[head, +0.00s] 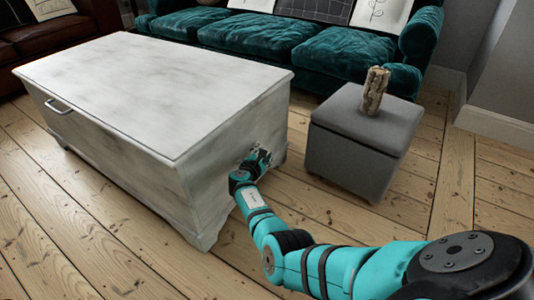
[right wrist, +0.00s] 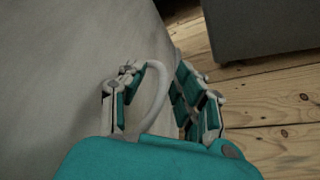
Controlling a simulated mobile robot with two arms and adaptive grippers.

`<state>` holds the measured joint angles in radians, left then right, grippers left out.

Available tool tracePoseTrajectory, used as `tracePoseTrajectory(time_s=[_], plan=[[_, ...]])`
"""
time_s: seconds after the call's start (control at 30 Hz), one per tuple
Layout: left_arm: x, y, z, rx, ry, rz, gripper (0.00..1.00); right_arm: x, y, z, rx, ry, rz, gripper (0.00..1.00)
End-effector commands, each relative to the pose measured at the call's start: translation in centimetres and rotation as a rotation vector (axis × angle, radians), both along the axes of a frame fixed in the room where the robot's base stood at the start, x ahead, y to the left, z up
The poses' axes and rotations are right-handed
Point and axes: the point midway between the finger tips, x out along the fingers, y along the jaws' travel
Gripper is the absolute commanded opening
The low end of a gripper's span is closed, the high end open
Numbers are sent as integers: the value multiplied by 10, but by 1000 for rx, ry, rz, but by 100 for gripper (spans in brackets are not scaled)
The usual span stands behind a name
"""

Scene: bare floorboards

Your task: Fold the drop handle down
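A whitewashed wooden chest (head: 150,88) stands on the floor. In the right wrist view, a pale curved drop handle (right wrist: 161,85) stands out from the chest's end face. My right gripper (head: 258,158) is at that face, largely hiding the handle in the head view. In the right wrist view its fingers (right wrist: 160,98) are spread, one on each side of the handle, with a visible gap on the right; whether the left finger touches it I cannot tell. Another handle (head: 58,107) is on the chest's long front face. My left gripper is not in view.
A grey ottoman (head: 355,140) with a piece of wood-like decor (head: 375,90) on it stands right of the chest, close to my right gripper. A teal sofa (head: 290,40) is behind. Bare floorboards (head: 150,265) are free in front.

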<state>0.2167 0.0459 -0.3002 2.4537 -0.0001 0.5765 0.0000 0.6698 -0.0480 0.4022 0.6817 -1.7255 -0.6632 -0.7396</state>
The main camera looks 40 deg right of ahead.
Motion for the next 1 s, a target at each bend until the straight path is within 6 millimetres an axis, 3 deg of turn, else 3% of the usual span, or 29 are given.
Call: tracePoseTrajectory(time_s=[0.23, 0.5, 0.93, 1.0], plan=[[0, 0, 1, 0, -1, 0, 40, 0, 0, 0, 0, 0, 0, 32], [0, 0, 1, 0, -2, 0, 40, 0, 0, 0, 0, 0, 0, 0], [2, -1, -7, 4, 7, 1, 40, -1, -1, -5, 14, -36, 0, 0], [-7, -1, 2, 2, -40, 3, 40, -2, -1, -8, 25, -63, -1, 0]])
